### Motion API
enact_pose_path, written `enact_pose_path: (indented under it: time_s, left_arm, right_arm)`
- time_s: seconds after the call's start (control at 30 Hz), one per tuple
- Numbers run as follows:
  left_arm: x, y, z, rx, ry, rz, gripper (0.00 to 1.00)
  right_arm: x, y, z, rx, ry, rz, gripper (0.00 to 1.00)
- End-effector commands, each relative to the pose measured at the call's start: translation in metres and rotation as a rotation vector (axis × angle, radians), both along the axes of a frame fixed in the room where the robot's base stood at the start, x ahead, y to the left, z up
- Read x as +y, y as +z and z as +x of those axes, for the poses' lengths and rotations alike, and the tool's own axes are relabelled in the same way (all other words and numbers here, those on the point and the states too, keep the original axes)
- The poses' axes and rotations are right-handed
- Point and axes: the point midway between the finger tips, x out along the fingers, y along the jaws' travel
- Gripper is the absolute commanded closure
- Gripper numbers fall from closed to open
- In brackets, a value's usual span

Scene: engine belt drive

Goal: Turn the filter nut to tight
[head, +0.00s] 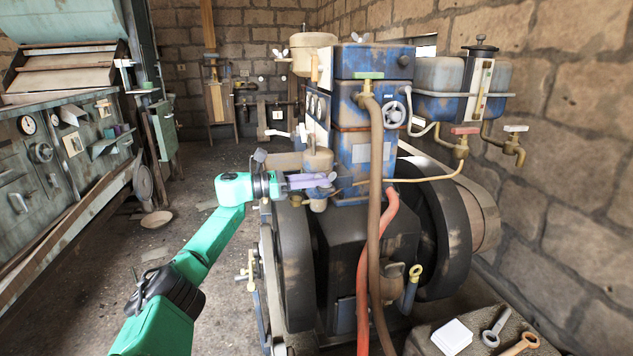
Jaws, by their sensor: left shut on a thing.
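My left gripper (326,182), with pale purple fingers, reaches in from the left at the front of the engine. It is shut at the fuel filter (318,160), a tan, worn canister on the left side of the blue engine block. The fingers lie across the filter's lower part, where the filter nut is. The nut is mostly hidden behind the fingers, so its turn position cannot be told. A small pale cup (317,204) shows just below the fingers. My right gripper is not in view.
Dark flywheels (294,265) flank the engine. A brown hose (376,210) and a red hose (363,280) hang in front, right of the gripper. Wrenches (495,328) and a white block (452,336) lie on a stand at lower right. The floor at left is mostly clear.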

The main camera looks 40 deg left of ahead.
Motion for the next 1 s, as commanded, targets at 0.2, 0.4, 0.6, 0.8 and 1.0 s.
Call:
enact_pose_path:
  time_s: [0.2, 0.4, 0.6, 0.8, 1.0]
  left_arm:
    - [0.0002, -0.0006, 0.0005, 0.001, -0.028, 0.0, 1.0]
    - [0.0, -0.001, 0.0006, 0.001, -0.031, 0.0, 1.0]
    - [-0.0002, -0.0013, 0.0006, 0.002, -0.031, 0.0, 0.61]
    - [0.0001, -0.001, 0.0006, 0.001, -0.031, 0.0, 0.43]
    - [0.0002, -0.0007, 0.0006, 0.001, -0.03, 0.001, 0.43]
  right_arm:
    - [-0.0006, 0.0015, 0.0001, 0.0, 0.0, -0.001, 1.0]
    - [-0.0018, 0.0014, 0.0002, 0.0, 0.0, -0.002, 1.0]
    - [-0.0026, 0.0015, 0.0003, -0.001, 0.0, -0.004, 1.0]
    - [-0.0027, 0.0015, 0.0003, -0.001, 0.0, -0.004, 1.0]
    - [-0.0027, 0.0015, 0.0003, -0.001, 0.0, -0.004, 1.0]
